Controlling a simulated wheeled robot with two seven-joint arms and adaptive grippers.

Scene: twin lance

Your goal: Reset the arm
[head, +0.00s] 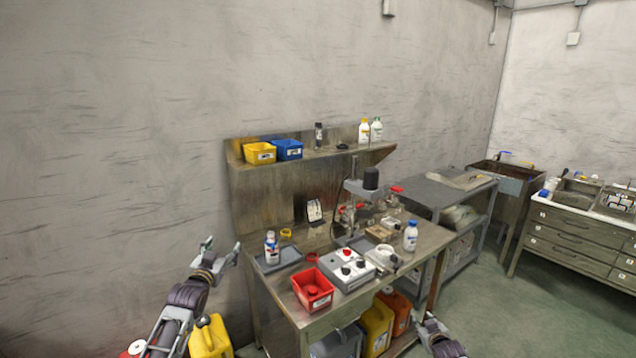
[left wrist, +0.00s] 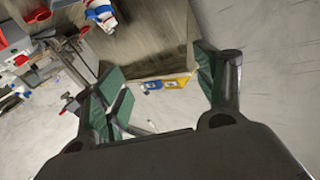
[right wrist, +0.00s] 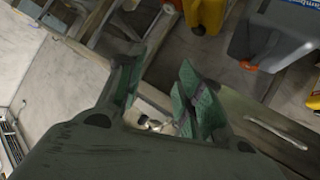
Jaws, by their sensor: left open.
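My left gripper (head: 222,249) is raised at the left of the workbench, in front of the bare wall. In the left wrist view its green-padded fingers (left wrist: 165,82) stand apart with nothing between them. My right gripper (head: 430,320) is low at the bottom edge of the head view, beside the bench's right front leg, and only partly shown. In the right wrist view its fingers (right wrist: 160,80) are apart with an empty gap.
The workbench (head: 325,322) carries a red bin (head: 312,288), a grey control box (head: 347,269), a stand and bottles. A yellow jug (head: 210,337) is near my left arm. A grey shelf unit (head: 436,190) stands right of the bench. Floor at right is clear.

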